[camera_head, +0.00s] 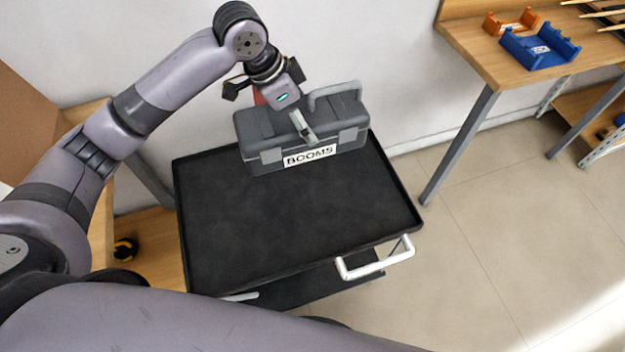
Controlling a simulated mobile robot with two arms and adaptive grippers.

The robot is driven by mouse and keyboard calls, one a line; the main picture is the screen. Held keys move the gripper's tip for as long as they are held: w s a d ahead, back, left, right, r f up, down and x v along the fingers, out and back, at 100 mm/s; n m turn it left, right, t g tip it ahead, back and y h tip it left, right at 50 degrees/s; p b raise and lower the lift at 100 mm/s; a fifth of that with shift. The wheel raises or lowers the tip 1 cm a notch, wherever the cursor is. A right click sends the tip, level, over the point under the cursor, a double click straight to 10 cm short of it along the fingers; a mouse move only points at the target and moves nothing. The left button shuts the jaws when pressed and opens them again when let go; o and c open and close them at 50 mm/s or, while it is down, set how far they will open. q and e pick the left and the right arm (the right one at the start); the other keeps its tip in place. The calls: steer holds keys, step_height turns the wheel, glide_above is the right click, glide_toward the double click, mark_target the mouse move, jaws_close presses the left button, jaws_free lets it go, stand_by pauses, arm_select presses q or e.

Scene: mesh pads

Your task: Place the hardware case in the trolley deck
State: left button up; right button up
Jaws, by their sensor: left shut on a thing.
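The hardware case (258,138) is a dark grey box with lighter latches, a handle on top and a white label reading "BOOMS". It is at the far end of the black trolley deck (290,215), upright, its lower edge over the deck; I cannot tell whether it touches the surface. My left gripper (304,128) comes down from above and is shut on the case near its top middle. The gripper's fingers partly cover the lid. My right gripper is not in view.
The rest of the deck is bare, bounded by a low rim, with a white push handle (375,262) at its near right. A wooden bench (480,55) at upper right holds a blue bin (540,48) and an orange bin (511,21). A white wall stands behind the trolley.

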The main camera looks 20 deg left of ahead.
arm_select(q)
steer(key=shift+w+d+f, duration=0.1)
steer(key=shift+w+f, duration=0.05)
steer(key=shift+f, duration=0.15)
step_height(320, 180, down, 19)
steer(key=shift+f+b, duration=0.1)
steer(key=shift+b, duration=0.5)
steer(key=o, duration=1.7)
steer(key=shift+s+f, duration=0.15)
steer(key=shift+s, duration=0.05)
steer(key=p+v, duration=0.1)
steer(key=v, duration=1.1)
